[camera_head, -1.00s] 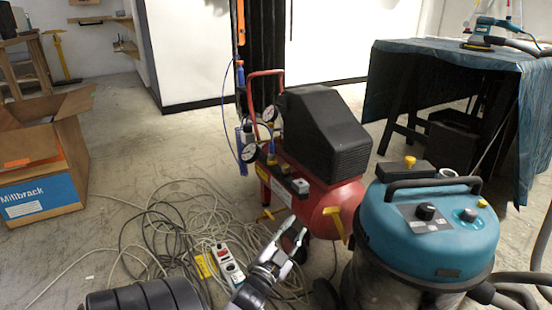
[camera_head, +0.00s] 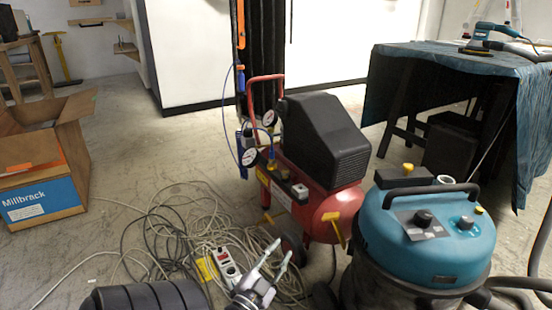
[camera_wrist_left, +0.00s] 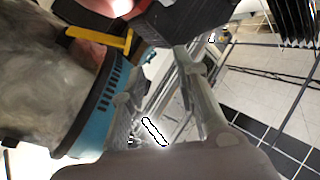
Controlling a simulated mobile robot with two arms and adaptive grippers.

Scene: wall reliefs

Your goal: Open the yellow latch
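A yellow T-shaped latch (camera_head: 333,217) stands out between the red compressor tank and the blue vacuum; I cannot tell which of them it is fixed to. It also shows at the upper left of the left wrist view (camera_wrist_left: 112,40), beside the vacuum's blue rim. My left gripper (camera_head: 283,248) is low and left of the latch in the head view, apart from it. Its fingers are spread and empty, also in the left wrist view (camera_wrist_left: 160,62). My right gripper is not in view.
The blue vacuum (camera_head: 430,265) stands at the right, with hoses beside it. The red compressor (camera_head: 335,205) stands behind my left gripper. Tangled cables and a power strip (camera_head: 227,266) lie on the floor. A cardboard box (camera_head: 40,195) is at the left.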

